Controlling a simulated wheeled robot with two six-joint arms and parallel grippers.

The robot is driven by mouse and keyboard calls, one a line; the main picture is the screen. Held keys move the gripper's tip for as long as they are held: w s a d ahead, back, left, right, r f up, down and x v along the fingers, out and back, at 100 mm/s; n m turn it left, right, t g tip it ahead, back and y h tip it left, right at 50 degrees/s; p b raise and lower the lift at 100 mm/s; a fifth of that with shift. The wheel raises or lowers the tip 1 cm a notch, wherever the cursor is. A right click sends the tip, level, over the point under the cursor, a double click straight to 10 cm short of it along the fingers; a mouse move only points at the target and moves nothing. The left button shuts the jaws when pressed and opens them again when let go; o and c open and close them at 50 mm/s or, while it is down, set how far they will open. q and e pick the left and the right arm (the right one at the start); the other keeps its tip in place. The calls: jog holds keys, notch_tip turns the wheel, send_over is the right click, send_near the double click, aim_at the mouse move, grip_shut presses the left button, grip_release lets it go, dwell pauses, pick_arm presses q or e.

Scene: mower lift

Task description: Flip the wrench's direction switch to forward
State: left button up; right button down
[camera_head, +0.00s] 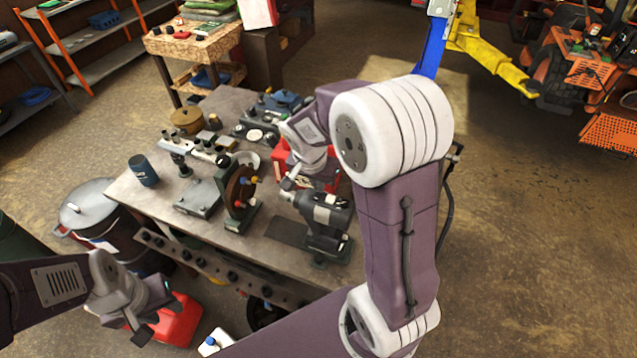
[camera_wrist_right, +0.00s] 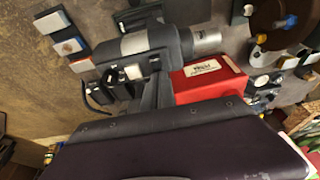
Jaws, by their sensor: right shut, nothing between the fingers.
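The wrench (camera_head: 332,212), a dark grey power tool with a light band, sits at the front right of the workbench. In the right wrist view the wrench (camera_wrist_right: 150,45) lies at the upper middle, its silver nose pointing right. I cannot make out its direction switch or the setting. My right gripper (camera_head: 288,184) is shut and empty, pointing down just behind the wrench in the head view; whether it touches is unclear. My left gripper (camera_head: 153,325) looks open and empty, low in front of the bench, beside a red container.
A red box (camera_head: 318,172) stands behind the wrench and shows in the wrist view (camera_wrist_right: 210,80). A wheel-like tool (camera_head: 240,192) stands left of the wrench. A blue cup (camera_head: 143,171) is near the bench's left edge. Bare bench top (camera_head: 150,205) shows at the front left.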

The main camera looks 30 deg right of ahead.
jog(key=shift+f+b, duration=0.3)
jog(key=shift+f, duration=0.05)
jog(key=shift+r, duration=0.15)
jog(key=shift+s+a, duration=0.1)
